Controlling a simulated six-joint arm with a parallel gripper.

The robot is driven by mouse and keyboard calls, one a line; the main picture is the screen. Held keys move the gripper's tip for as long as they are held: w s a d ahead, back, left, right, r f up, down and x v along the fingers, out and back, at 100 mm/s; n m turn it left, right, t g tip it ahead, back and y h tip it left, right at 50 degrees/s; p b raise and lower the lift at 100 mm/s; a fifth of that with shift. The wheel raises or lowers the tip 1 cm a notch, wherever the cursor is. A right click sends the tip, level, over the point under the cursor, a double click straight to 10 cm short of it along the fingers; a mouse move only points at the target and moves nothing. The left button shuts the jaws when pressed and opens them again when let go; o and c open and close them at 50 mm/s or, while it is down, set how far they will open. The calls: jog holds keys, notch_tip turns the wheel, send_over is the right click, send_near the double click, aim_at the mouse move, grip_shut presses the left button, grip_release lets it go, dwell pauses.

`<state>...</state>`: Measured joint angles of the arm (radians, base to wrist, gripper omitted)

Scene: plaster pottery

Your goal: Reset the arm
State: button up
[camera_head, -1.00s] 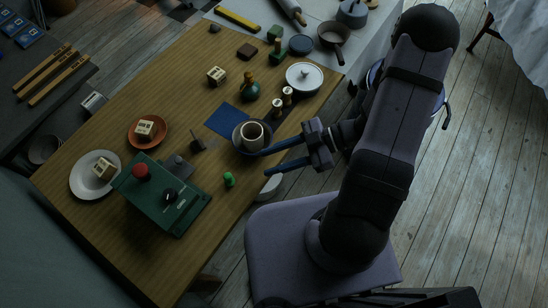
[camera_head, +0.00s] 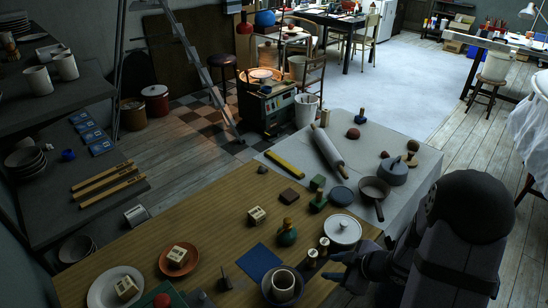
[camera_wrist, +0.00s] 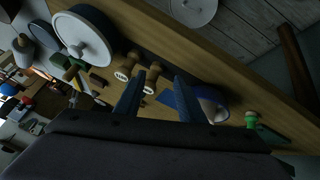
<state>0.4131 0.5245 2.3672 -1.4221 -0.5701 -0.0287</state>
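My gripper (camera_head: 338,268) is open and empty, right of the mug at the table's right edge. In the wrist view its two blue fingers (camera_wrist: 158,98) stand well apart with nothing between them. The cream mug (camera_head: 283,281) sits in a dark dish (camera_head: 268,296) on the wooden table (camera_head: 190,225), apart from the fingers. The mug also shows in the wrist view (camera_wrist: 210,104), beyond the right finger. The dark arm hides part of the table's right side in the head view.
A white lidded pot (camera_head: 343,230) and two small stoppers (camera_head: 312,256) stand near my gripper. A small green piece (camera_wrist: 251,119) lies near the table edge in the wrist view.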

jog(key=s+d+r+m+g+h+p, duration=0.1)
jog(key=s+d+r+m+h, duration=0.1)
jog(key=d+r+m+h, duration=0.45)
jog(key=s+a+r+m+g+y, duration=0.1)
jog(key=s+a+r+m+g, duration=0.1)
jog(key=s, duration=0.5)
jog(key=s+a+r+m+g+y, duration=0.1)
jog(key=s+a+r+m+g, duration=0.1)
jog(key=s+a+m, duration=0.2)
jog(key=s+a, duration=0.2)
jog(key=s, duration=0.1)
jog(key=shift+s+a+r+g+p, duration=0.2)
jog(key=shift+a+r+g+p, duration=0.05)
jog(key=shift+a+g+p, duration=0.15)
